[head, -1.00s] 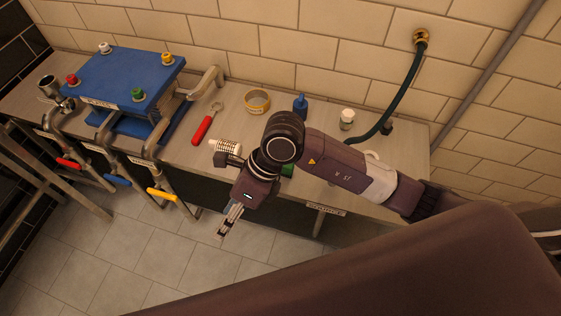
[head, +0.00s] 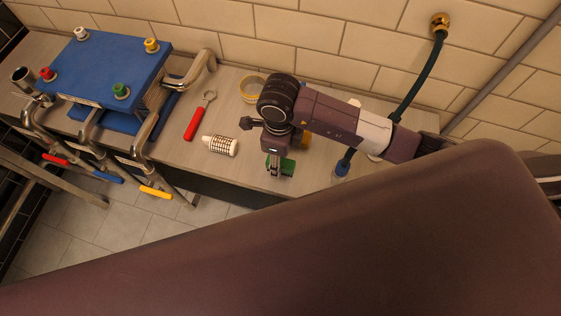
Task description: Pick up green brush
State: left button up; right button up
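The green brush (head: 288,166) lies near the front edge of the bench, partly hidden by my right gripper. Only its green parts show, on either side of the fingers. My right gripper (head: 274,171) points down at the brush, its fingers over or around it. I cannot tell whether the fingers touch it or how far apart they are. My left gripper is out of view.
A white filter cartridge (head: 220,146), a red-handled opener (head: 198,118) and a tape roll (head: 252,88) lie on the bench (head: 175,150). A blue plate press (head: 110,66) stands left. A blue item (head: 343,166) sits right. A dark hose (head: 423,78) hangs behind.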

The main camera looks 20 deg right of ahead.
notch_tip(320, 180, down, 3)
jog(key=shift+d+r, duration=0.15)
jog(key=shift+r, duration=0.05)
jog(key=shift+f, duration=0.4)
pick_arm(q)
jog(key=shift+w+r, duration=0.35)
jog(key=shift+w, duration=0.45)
pick_arm(e)
grip_shut()
